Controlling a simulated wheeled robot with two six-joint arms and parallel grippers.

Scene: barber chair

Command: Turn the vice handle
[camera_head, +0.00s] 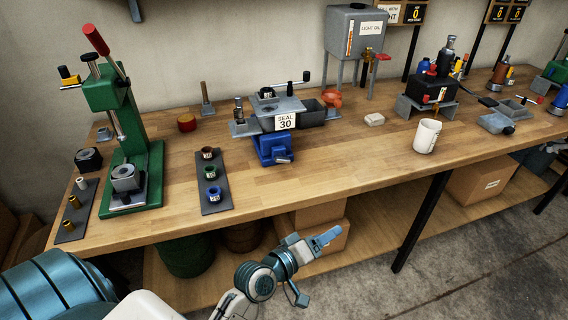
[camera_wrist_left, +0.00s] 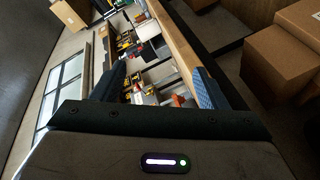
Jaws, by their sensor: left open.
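In the left wrist view, the open fingers (camera_wrist_left: 158,88) frame a tilted view along the bench, and the vice is not clear there. My right gripper is not in view.
The wooden bench (camera_head: 350,157) carries a green press (camera_head: 131,150) and a black tray of rings (camera_head: 213,182) left of the vice. A white mug (camera_head: 426,136) and a light-oil tank (camera_head: 354,32) stand to the right. Boxes (camera_head: 484,174) sit on the lower shelf.

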